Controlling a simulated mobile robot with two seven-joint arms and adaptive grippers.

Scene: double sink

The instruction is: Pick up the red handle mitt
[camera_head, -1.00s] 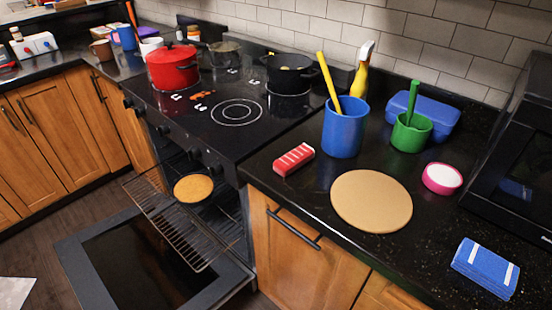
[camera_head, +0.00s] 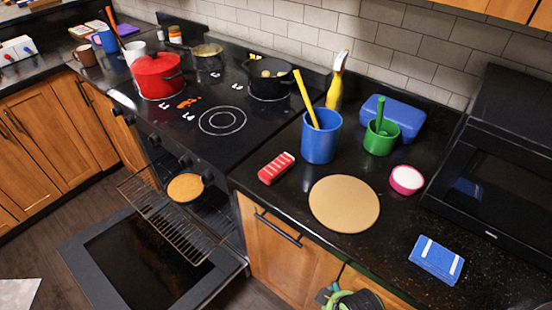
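The red handle mitt (camera_head: 277,168), a small red block-like piece with white stripes, lies on the black counter just right of the stove. It sits left of the blue container and above-left of the round tan board. Nothing touches it. A green, grey and black part, apparently of my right arm or gripper (camera_head: 352,299), pokes in at the bottom edge, in front of the cabinet and well below the mitt. Its fingers cannot be made out. My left gripper is not in view.
On the counter stand the blue container (camera_head: 321,140) with a yellow utensil, a green pot (camera_head: 381,137), the tan board (camera_head: 345,204), a pink-rimmed bowl (camera_head: 406,180) and a blue striped piece (camera_head: 436,260). The oven door (camera_head: 150,262) hangs open, its rack pulled out.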

